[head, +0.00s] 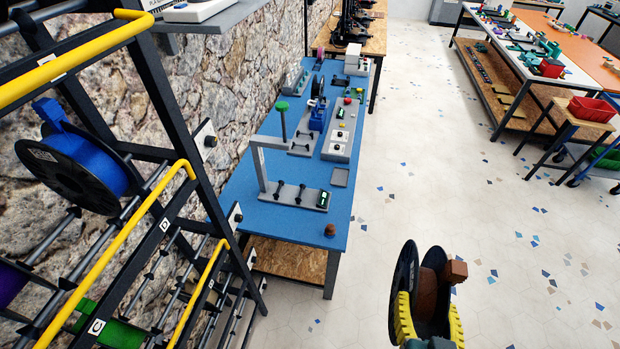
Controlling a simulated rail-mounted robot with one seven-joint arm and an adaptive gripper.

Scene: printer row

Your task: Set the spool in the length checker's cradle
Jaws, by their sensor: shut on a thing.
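The spool (428,291) has a brown winding, black flanges and a small brown block at its upper right. It is at the lower right, held in the air over the floor. My gripper (430,318) has yellow fingers, shut on the spool from below; its lower part is cut off by the frame edge. On the blue bench (245,221) a grey device (288,193) has short black uprights, a tall bent arm and a small green display. Further back stands another grey base (303,144) with blue parts. I cannot tell for sure which is the length checker.
A black rack with yellow rails (112,240) fills the left and holds a blue spool (85,172). A small brown object (330,230) sits near the bench's front edge. Pale floor (440,170) lies clear between the bench and the white-topped table (560,77).

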